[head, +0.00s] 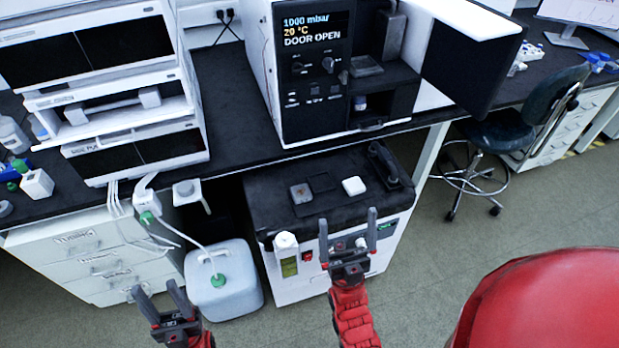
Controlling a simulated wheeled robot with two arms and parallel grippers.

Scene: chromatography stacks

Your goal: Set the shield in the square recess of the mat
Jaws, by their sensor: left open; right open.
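A dark mat (328,198) lies on the black top of the low white cabinet, in the middle of the head view. A small white rounded square piece (354,186) sits at its right, and a small grey square piece (301,193) sits at its left. I cannot tell for sure which is the shield, and the square recess is too small to make out. My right gripper (348,228) is open and empty, just in front of the cabinet top and apart from both pieces. My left gripper (160,294) is open and empty, low at the left.
A white-capped bottle (286,254) is at the cabinet's front left corner. A black handle (388,165) is at its back right. A white jug (222,282) with tubing stands on the floor. The bench with an open-door instrument (318,75) rises behind. A stool (515,130) stands right.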

